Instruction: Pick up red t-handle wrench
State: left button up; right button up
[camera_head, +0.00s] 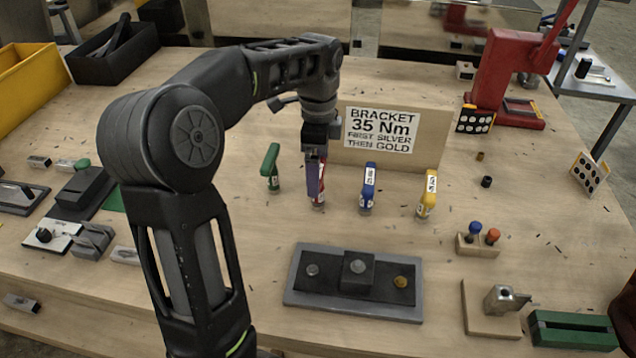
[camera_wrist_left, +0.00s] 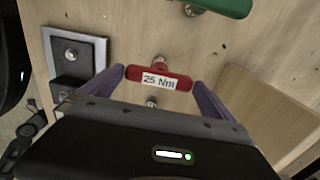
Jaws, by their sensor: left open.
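The red t-handle wrench (camera_wrist_left: 160,78) carries a white "25 Nm" label and lies between the two fingers of my left gripper (camera_wrist_left: 160,90) in the left wrist view. The fingers are open, one on each side, with a gap to the handle ends. In the head view my left gripper (camera_head: 316,178) is over the red wrench (camera_head: 319,197), which stands upright on the table and is mostly hidden by the fingers. My right gripper is not in view.
A green t-handle (camera_head: 271,167) stands to the left; blue (camera_head: 367,187) and yellow (camera_head: 428,195) ones stand to the right. A wooden sign board (camera_head: 430,140) stands behind. A grey bracket fixture (camera_head: 300,296) lies in front. A red press (camera_head: 505,75) is at the back right.

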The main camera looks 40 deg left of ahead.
pick_arm(q)
notch_tip(320, 180, down, 5)
jog(key=shift+f+p, duration=0.1)
jog(key=shift+p, duration=0.4)
jog(key=shift+c, duration=0.2)
jog(key=c, duration=1.7)
